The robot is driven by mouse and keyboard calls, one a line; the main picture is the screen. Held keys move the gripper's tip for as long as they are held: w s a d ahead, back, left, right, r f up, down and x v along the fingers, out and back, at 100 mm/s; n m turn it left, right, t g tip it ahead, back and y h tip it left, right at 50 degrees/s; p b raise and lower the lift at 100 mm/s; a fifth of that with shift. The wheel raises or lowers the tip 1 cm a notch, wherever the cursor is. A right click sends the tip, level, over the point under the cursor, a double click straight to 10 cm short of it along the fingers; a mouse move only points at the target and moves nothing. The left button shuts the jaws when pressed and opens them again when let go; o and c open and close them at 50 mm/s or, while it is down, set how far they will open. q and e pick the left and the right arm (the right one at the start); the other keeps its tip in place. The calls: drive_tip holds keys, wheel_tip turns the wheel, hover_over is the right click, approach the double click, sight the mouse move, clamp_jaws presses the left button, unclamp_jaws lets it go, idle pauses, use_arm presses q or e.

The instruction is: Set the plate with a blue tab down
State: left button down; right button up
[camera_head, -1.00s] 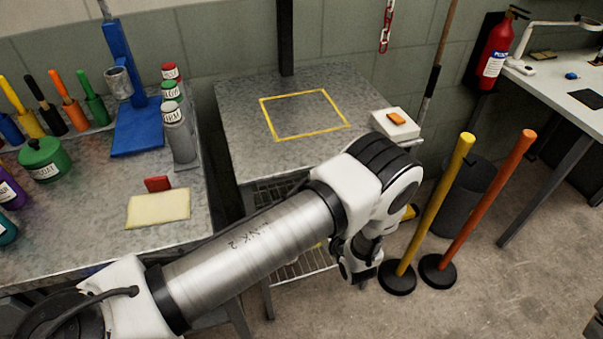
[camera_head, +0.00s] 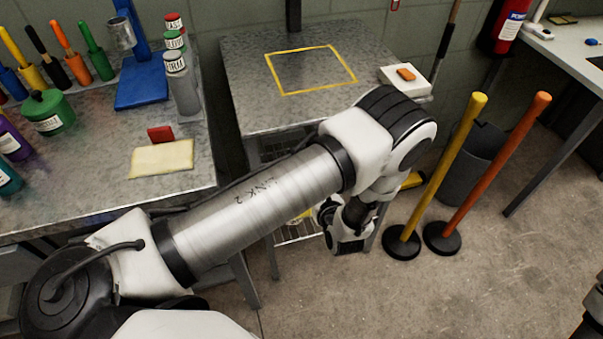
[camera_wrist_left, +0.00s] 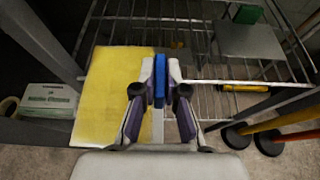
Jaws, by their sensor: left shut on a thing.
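My left gripper (camera_wrist_left: 159,78) is shut on the upright blue tab (camera_wrist_left: 158,82) in the left wrist view. In the head view my left gripper (camera_head: 338,230) is low beside the front of the grey metal table, and the plate is mostly hidden by my arm. A yellow outlined square (camera_head: 310,70) on the tabletop is empty. My right gripper is not in view.
A pale yellow plate (camera_head: 160,158) with a red tab (camera_head: 161,134) lies on the left bench. Yellow (camera_head: 437,180) and orange (camera_head: 500,180) posts stand right of my gripper. A white-green carton (camera_wrist_left: 48,99) is at left.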

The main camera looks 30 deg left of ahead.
use_arm(q)
drive_tip(key=shift+b+x, duration=1.45)
drive_tip(key=shift+b, duration=2.65)
drive_tip(key=w+a, duration=0.4)
drive_tip(key=a, duration=0.1)
drive_tip(key=w+a+r, duration=0.1)
drive_tip(key=w+a, duration=0.1)
drive_tip(key=a, duration=0.1)
drive_tip(key=shift+w+r+p, duration=0.1)
drive_tip(key=shift+w+p, duration=0.1)
drive_tip(key=shift+p, duration=0.1)
drive_tip(key=shift+w+a, duration=0.1)
drive_tip(key=shift+w, duration=0.1)
wheel_tip(320, 180, down, 3)
drive_tip(key=shift+r, duration=0.1)
drive_tip(key=shift+f, duration=0.45)
drive_tip(key=c, duration=1.2)
unclamp_jaws()
